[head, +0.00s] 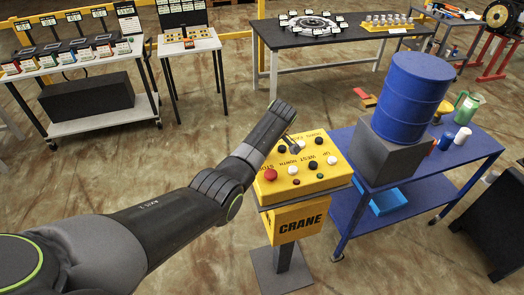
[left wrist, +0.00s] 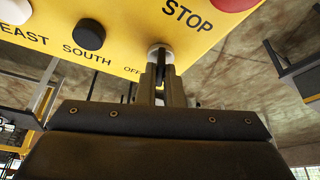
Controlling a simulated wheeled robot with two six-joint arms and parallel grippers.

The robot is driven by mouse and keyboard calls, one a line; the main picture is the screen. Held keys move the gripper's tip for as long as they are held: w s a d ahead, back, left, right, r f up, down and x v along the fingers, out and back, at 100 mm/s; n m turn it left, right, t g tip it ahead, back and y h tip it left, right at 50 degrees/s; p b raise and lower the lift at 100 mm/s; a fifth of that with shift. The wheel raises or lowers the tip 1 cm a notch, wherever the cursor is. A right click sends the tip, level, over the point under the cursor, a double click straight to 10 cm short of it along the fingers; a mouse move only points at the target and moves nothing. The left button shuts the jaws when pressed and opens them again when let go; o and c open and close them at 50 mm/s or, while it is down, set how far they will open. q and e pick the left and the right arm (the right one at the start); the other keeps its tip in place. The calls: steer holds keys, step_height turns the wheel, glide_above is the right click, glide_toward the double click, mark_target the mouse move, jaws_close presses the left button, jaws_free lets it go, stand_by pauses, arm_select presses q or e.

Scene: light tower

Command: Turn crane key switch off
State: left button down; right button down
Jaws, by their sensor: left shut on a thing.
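The yellow crane control box (head: 318,172) stands on a post with a sign reading CRANE (head: 300,224). My left gripper (head: 297,146) reaches over the far edge of the box. In the left wrist view, the crane key switch (left wrist: 160,49) is a pale round lock near the box's edge, beside the letters OF. My left gripper (left wrist: 161,84) is shut on its dark key, one finger on each side. The fingers hide part of the key and label, so I cannot tell the switch's position. My right gripper is not in view.
A red stop button (head: 270,174) and several black and white buttons sit close by on the box. A blue cart (head: 440,172) with a blue drum (head: 410,98) stands just right of the box. Other tables stand further back, with open floor between.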

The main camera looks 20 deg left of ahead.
arm_select(q)
steer(key=shift+n+b, duration=0.3)
steer(key=shift+n, duration=0.3)
steer(key=shift+g, duration=0.3)
steer(key=c, duration=1.6)
jaws_free()
steer(key=shift+o, duration=0.2)
